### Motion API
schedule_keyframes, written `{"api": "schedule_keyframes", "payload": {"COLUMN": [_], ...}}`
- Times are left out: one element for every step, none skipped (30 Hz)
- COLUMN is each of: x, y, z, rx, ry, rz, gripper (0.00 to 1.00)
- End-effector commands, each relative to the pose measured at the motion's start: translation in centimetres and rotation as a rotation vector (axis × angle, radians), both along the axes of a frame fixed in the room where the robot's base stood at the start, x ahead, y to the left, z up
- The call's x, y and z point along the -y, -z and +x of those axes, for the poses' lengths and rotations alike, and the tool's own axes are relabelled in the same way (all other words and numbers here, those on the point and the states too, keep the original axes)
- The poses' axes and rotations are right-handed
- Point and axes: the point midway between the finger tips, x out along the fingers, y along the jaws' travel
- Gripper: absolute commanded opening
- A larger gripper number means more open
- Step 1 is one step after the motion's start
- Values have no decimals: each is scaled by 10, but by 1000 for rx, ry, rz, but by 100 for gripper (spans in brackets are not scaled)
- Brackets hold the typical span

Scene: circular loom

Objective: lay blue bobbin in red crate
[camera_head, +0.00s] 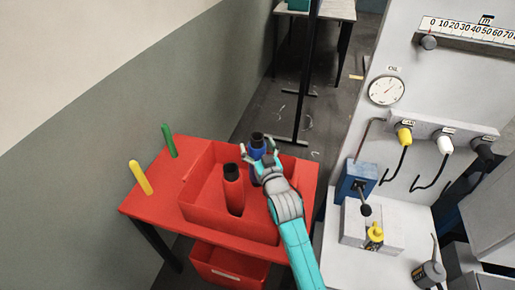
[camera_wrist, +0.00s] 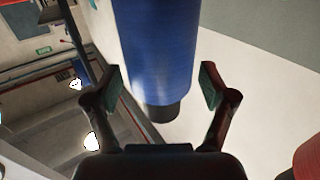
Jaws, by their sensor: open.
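The blue bobbin (camera_head: 255,150) has a black end and shows at the far right corner of the red crate (camera_head: 205,217) in the head view. I cannot tell whether it is inside the crate or above it. My gripper (camera_head: 258,151) is at the blue bobbin with its jaws open. In the wrist view the blue bobbin (camera_wrist: 157,50) is large, its black end low between the spread fingertips (camera_wrist: 162,86). Contact with the fingers cannot be made out. The crate stands on a red table (camera_head: 152,206).
A red bobbin (camera_head: 233,192) with a black top stands in the crate. Another red crate (camera_head: 228,265) is below. The grey machine (camera_head: 385,235) bounds the right, with a wall at left.

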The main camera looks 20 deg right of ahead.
Motion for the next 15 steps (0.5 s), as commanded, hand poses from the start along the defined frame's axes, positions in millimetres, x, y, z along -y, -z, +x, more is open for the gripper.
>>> {"api": "schedule_keyframes", "payload": {"x": [0, 0, -1, -1, -1, -1, -1, -2, -2, -2, -2, -2, -2, -3, -3], "y": [-5, -3, -2, -2, -2, -2, -2, -2, -3, -3, -2, -3, -3, -3, -3], "z": [-1, -7, -14, -19, -24, -31, -36, -40, -46, -51, -55, -59, -62, -65, -68], "rx": [1, -1, -2, -2, -2, -2, -2, -2, -1, -1, -2, -1, -1, -1, -1], "ry": [0, 0, 0, 0, 0, 0, 0, 0, 0, 0, 0, 0, 0, 0, 0], "rz": [0, 0, 0, 0, 0, 0, 0, 0, 0, 0, 0, 0, 0, 0, 0], "gripper": [83, 83, 83, 83, 83, 83, 83, 83, 83, 83, 83, 83, 83, 83, 83]}}
